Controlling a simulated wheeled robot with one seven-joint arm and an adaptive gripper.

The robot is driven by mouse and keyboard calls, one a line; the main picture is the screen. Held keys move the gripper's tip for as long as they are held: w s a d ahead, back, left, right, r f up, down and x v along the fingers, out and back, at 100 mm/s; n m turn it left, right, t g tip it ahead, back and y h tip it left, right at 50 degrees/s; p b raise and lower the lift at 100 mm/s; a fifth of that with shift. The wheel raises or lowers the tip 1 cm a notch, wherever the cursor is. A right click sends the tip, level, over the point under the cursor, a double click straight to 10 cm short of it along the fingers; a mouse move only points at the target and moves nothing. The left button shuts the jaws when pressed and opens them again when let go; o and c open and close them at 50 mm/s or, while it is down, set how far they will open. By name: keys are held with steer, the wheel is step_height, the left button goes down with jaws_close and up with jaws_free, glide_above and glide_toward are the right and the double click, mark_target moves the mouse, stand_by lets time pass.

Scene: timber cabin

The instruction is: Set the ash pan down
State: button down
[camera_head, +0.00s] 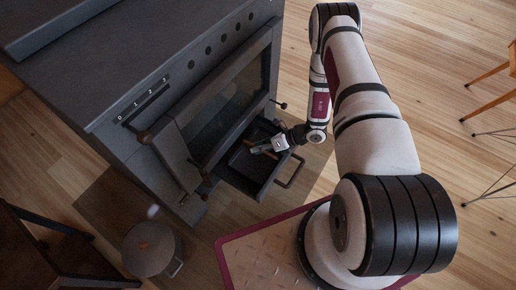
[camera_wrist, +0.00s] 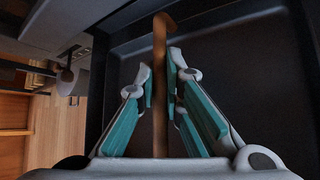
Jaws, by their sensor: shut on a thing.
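The ash pan appears as a dark, shallow, open tray (camera_head: 243,163) at the lower front of the stove, partly under the open door. Its dark inside (camera_wrist: 255,75) fills much of the wrist view. My gripper (camera_head: 262,148) is over the tray, and it also shows in the wrist view (camera_wrist: 160,85). Its teal-padded fingers are on both sides of a thin brown bar (camera_wrist: 160,40) and shut on it. The bar looks like a handle across the pan; its lower end is hidden by my gripper. I cannot tell whether the pan is raised or resting.
The grey stove (camera_head: 150,60) stands at the left and back. A metal loop handle (camera_head: 291,173) sticks out at the tray's right. A round grey container (camera_head: 148,248) stands on the floor in front. Dark furniture (camera_head: 60,250) is at lower left. Wooden floor (camera_head: 440,60) is open at right.

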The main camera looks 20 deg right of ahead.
steer(key=shift+f, duration=0.15)
steer(key=c, duration=1.7)
jaws_free()
